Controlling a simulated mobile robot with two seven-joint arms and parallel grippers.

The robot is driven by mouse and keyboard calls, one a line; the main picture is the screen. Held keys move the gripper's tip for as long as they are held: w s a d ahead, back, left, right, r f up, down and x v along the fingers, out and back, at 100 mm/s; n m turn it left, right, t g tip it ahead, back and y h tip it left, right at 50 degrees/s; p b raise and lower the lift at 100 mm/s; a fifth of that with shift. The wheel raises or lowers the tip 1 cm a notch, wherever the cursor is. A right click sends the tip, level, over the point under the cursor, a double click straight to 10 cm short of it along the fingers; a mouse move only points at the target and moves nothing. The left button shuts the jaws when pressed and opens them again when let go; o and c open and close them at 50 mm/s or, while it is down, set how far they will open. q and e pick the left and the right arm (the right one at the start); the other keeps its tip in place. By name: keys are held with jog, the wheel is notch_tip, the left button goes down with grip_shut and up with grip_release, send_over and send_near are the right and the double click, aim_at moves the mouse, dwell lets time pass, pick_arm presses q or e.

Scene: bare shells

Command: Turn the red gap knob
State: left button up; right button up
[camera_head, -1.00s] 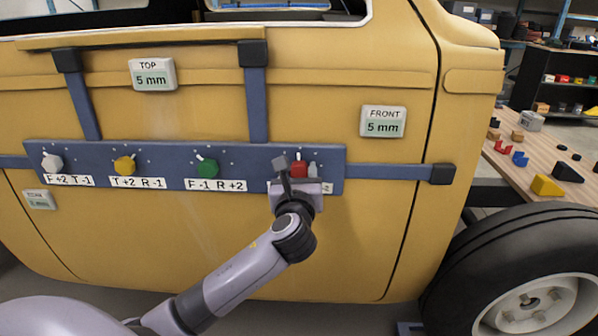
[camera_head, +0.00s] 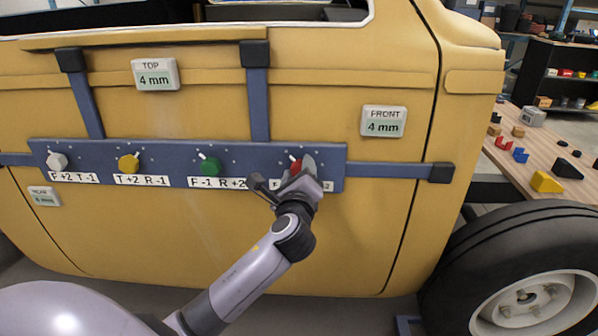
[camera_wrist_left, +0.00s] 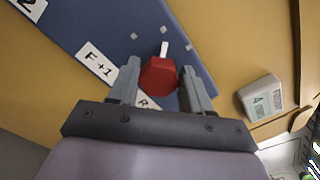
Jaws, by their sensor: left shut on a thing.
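The red knob (camera_head: 295,164) is at the right end of a blue bar (camera_head: 330,160) fixed across a yellow vehicle door. My left gripper (camera_head: 288,176) reaches it from below and covers part of it and its label. In the left wrist view the red knob (camera_wrist_left: 160,75) sits between the two grey fingers (camera_wrist_left: 158,88), which are shut on it, with its white pointer showing beyond them. The TOP display (camera_head: 155,74) and the FRONT display (camera_head: 383,122) both read 4 mm. The REAR display (camera_head: 43,196) is too small to read. My right gripper is not in view.
White (camera_head: 57,161), yellow (camera_head: 129,163) and green (camera_head: 209,166) knobs stand in a row left of the red one, each above a printed label. A wheel (camera_head: 525,270) and a wooden table (camera_head: 545,150) with small coloured blocks are at the right.

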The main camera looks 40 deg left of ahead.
pick_arm(q)
jog(key=shift+n, duration=0.3)
jog(key=o, duration=1)
jog(key=shift+o, duration=0.2)
jog(key=v, duration=0.7)
jog(key=shift+s+f, duration=0.1)
jog(key=shift+s, duration=0.05)
